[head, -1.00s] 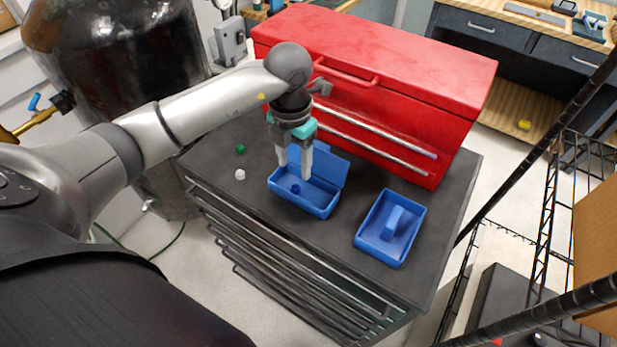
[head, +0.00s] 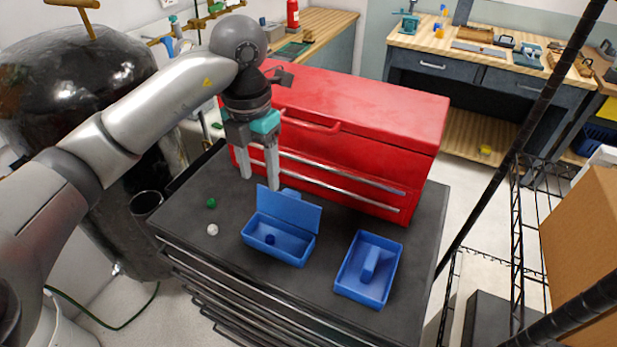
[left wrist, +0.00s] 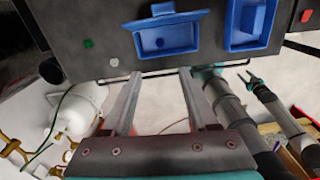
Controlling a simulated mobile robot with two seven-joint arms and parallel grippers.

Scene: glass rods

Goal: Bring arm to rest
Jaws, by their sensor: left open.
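My left gripper (head: 260,184) is open and empty, raised above the back left of the dark cabinet top, in front of the red toolbox. Its two fingers also show apart in the left wrist view (left wrist: 158,75). A blue box with a raised lid (head: 300,252) stands on the cabinet top, below and right of the gripper in the head view. A small dark blue piece (head: 270,239) lies in it. A second blue tray (head: 347,290) with a blue block (head: 370,264) inside stands to the right. My right gripper is not in the head view.
The red toolbox (head: 370,110) fills the back of the cabinet top (head: 200,262). A green piece (head: 211,203) and a white piece (head: 212,230) lie at the left. A black wire rack (head: 515,250) stands at the right. A dark tank (head: 75,80) is behind my left arm.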

